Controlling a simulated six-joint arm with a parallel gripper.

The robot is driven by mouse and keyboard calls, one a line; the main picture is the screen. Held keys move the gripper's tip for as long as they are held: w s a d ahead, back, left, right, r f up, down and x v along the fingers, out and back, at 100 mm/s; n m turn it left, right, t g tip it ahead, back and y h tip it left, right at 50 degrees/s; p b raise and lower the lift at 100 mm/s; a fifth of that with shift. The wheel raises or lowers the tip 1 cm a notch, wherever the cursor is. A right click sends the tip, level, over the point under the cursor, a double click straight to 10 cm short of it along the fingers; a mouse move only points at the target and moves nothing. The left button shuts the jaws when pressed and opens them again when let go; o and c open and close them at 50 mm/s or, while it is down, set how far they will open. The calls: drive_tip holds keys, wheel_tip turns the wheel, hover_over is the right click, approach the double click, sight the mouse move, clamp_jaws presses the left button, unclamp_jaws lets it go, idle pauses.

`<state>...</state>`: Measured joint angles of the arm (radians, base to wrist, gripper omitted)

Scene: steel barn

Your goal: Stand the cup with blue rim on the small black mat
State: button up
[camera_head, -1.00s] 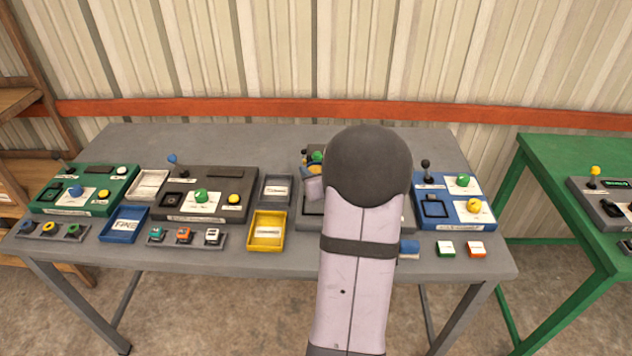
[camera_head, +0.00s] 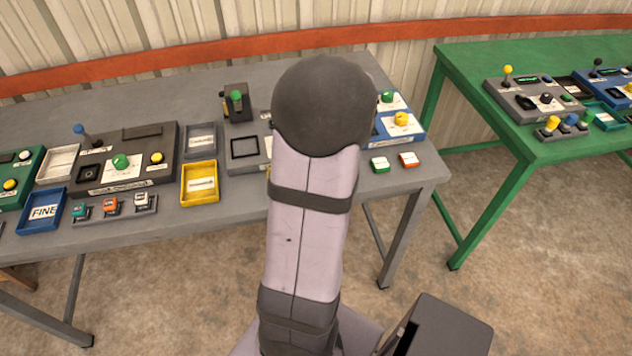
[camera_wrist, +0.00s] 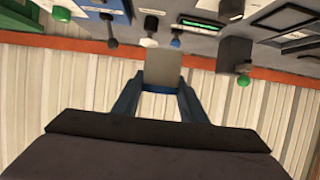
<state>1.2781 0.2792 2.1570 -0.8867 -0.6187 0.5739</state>
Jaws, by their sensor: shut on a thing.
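In the wrist view, my gripper (camera_wrist: 160,87) has its two blue fingers on either side of a pale grey-beige cup (camera_wrist: 162,66). Blue shows at the cup's end nearest my palm. The cup appears against the wall and the table's far edge; its height above the table is unclear. In the head view, my own arm hides both gripper and cup. A small dark square with a black border (camera_head: 245,147) lies on a grey control station just left of my arm; I cannot tell whether it is the black mat.
A black block with a green knob (camera_head: 237,105) stands behind that square. A yellow tray (camera_head: 199,194), a blue tray (camera_head: 42,213) and a dark station (camera_head: 120,178) lie left. A blue station (camera_head: 405,133) is right of my arm. A green table (camera_head: 545,140) stands further right.

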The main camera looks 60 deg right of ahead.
drive_tip(key=s+f+b, duration=0.2)
drive_tip(key=s, duration=0.9)
drive_tip(key=w+a+f+n+t+y, duration=0.1)
drive_tip(key=w+a+n+t+y, duration=0.25)
drive_tip(key=w+a, duration=0.45)
drive_tip(key=shift+n+g+y, duration=0.25)
drive_tip(key=shift+n, duration=0.2)
drive_tip(key=shift+s+a+f+b, duration=0.25)
drive_tip(key=shift+s+a+f, duration=0.1)
drive_tip(key=shift+f, duration=1.3)
drive_tip(key=shift+s+a+f+b, duration=0.2)
drive_tip(key=shift+s+a+f, duration=0.15)
drive_tip(key=shift+f, duration=1.35)
drive_tip(key=shift+s+a+f+b, duration=0.3)
drive_tip(key=shift+s+f, duration=0.1)
drive_tip(key=shift+f, duration=1.25)
drive_tip(key=shift+f, duration=0.1)
drive_tip(key=shift+f, duration=0.15)
drive_tip(key=o, duration=1.1)
